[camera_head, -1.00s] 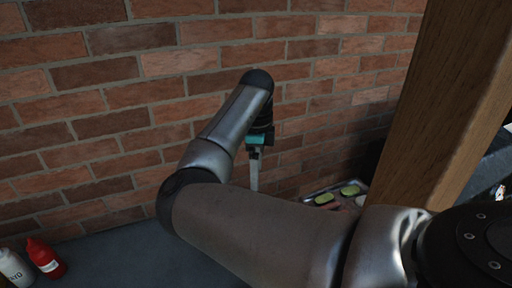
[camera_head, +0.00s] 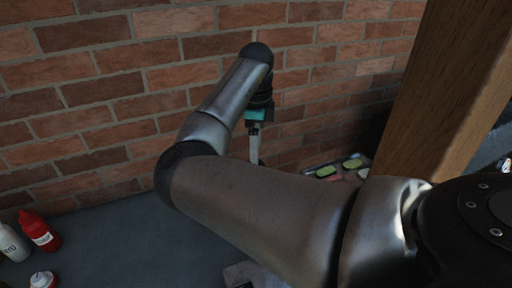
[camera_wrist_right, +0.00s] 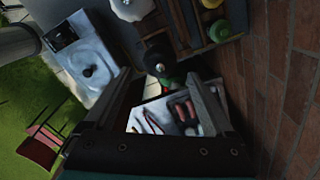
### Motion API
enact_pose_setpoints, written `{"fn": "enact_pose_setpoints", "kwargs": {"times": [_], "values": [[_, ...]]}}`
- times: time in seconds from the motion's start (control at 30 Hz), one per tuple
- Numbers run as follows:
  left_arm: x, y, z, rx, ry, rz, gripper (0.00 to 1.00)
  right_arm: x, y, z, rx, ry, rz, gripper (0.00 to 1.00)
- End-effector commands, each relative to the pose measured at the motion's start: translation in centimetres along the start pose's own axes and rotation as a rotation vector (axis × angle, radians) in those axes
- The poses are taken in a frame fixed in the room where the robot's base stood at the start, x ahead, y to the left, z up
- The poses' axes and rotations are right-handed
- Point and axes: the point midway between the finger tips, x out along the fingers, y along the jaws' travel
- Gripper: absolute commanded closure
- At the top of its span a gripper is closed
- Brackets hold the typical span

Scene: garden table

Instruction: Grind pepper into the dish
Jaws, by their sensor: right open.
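My right gripper (camera_head: 255,142) hangs fingers down near the brick wall in the head view, partly hidden by my arm. In the right wrist view the right gripper (camera_wrist_right: 160,98) is open. A dark, round-topped thing with a small silver knob (camera_wrist_right: 159,67), which looks like the pepper mill, shows between and beyond the fingers; I see no contact. A pale tray (camera_wrist_right: 165,112) with reddish, sausage-like pieces lies beyond the fingers. I cannot tell whether it is the task's dish. My left gripper is not in view.
A red bottle (camera_head: 39,231) and white bottle (camera_head: 12,244) stand at the grey table's left. A tray with green slices (camera_head: 353,164) lies near the wooden post (camera_head: 445,105). In the wrist view a wooden crate (camera_wrist_right: 177,22) holds several things.

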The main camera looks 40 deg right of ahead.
Motion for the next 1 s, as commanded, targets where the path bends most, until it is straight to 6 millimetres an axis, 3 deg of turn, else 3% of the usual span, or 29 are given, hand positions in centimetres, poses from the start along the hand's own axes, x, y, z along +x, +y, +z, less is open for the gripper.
{"fn": "enact_pose_setpoints", "kwargs": {"times": [0.13,0.6,1.0], "values": [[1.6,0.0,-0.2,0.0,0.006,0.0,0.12,1.4,0.0,0.0,0.0,-0.001,0.0,0.12],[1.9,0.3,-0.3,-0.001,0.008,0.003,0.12,4.8,0.0,0.0,-0.001,0.0,0.001,0.12],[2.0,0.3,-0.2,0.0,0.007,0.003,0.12,5.6,0.0,0.0,0.0,0.0,0.0,0.12]]}}
